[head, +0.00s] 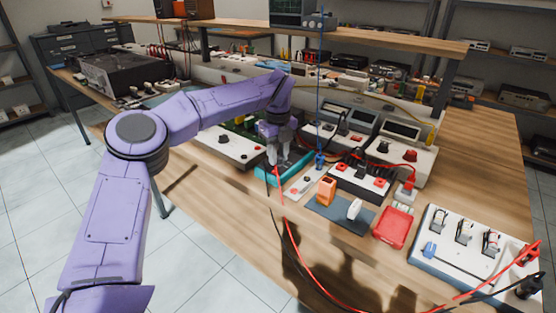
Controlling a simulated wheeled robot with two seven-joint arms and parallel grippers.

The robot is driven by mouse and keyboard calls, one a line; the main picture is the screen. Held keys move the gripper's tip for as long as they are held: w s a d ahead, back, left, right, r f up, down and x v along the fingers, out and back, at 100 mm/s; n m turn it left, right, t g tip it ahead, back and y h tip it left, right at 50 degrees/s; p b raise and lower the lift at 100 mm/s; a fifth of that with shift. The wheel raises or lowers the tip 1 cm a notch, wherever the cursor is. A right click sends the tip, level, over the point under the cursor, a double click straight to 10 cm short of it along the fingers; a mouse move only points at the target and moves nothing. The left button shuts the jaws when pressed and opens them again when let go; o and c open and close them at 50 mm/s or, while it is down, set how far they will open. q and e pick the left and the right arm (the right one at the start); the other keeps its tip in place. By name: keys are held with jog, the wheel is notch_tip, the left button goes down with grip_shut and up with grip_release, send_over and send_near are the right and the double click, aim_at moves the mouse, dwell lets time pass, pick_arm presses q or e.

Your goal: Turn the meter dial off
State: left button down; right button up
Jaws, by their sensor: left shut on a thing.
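A teal-edged device, apparently the meter (298,169), lies on the wooden bench near the middle of the head view. A red lead and a black lead run from its near end. My left gripper (278,158) reaches down over it from the purple arm. Its fingers are shut at the meter's face, seemingly on the dial. The fingers hide the dial, so its setting cannot be read. My right gripper is not in view.
A white strip (302,187) and a dark mat (338,214) with an orange block (326,190) are right of the meter. A red tray (393,228) and a white switch board (470,244) are farther right. Bench instruments (341,123) stand behind.

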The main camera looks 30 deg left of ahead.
pick_arm(q)
jog(key=shift+n+b, duration=0.45)
jog(key=shift+n, duration=0.25)
jog(key=c, duration=0.9)
grip_release()
jog(key=shift+o, duration=0.2)
jog(key=shift+r, duration=0.1)
notch_tip(320, 180, up, 10)
jog(key=p, duration=0.1)
jog(key=shift+r+p, duration=0.2)
jog(key=shift+p, duration=0.1)
